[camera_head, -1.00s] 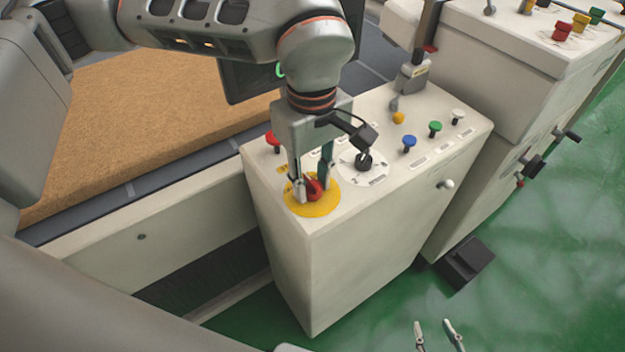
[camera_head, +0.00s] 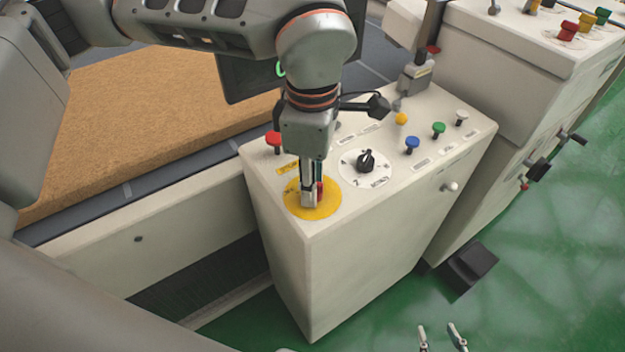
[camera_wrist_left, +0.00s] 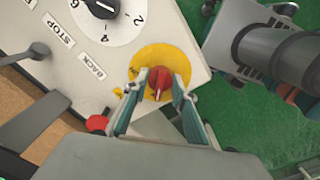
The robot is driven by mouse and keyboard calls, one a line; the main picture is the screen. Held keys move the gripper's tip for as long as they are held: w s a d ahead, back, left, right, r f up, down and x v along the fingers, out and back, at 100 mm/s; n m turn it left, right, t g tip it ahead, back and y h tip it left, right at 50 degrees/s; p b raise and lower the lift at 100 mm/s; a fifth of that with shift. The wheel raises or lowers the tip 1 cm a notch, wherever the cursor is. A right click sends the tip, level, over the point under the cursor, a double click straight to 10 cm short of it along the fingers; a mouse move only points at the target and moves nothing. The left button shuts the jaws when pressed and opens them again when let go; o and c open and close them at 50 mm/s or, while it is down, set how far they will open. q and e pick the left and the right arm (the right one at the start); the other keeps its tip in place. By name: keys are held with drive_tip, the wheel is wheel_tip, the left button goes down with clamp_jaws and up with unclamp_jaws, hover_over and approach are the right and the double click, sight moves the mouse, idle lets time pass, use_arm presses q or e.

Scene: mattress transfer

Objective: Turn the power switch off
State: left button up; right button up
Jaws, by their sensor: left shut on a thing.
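The red power switch (camera_wrist_left: 160,78) is a rotary knob on a round yellow plate (camera_wrist_left: 152,58). The plate lies at the near left corner of the white control box top, and it also shows in the head view (camera_head: 330,207). My left gripper (camera_head: 312,203) points down over the plate and is shut on the red knob, one finger on each side in the left wrist view. In the head view the fingers hide most of the knob. My right gripper (camera_head: 440,338) is at the bottom edge of the head view, its two fingertips apart, over the green floor.
A black dial (camera_head: 367,160) on a white numbered disc sits beside the switch. A red button (camera_head: 274,140), blue button (camera_head: 412,144), green button (camera_head: 438,129) and yellow knob (camera_head: 401,118) stand nearby. A brown mattress (camera_head: 130,130) lies behind left.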

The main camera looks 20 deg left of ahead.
use_arm(q)
drive_tip(key=shift+w+r, duration=0.1)
idle(0.5)
drive_tip(key=o, duration=1.1)
wheel_tip(320, 180, up, 12)
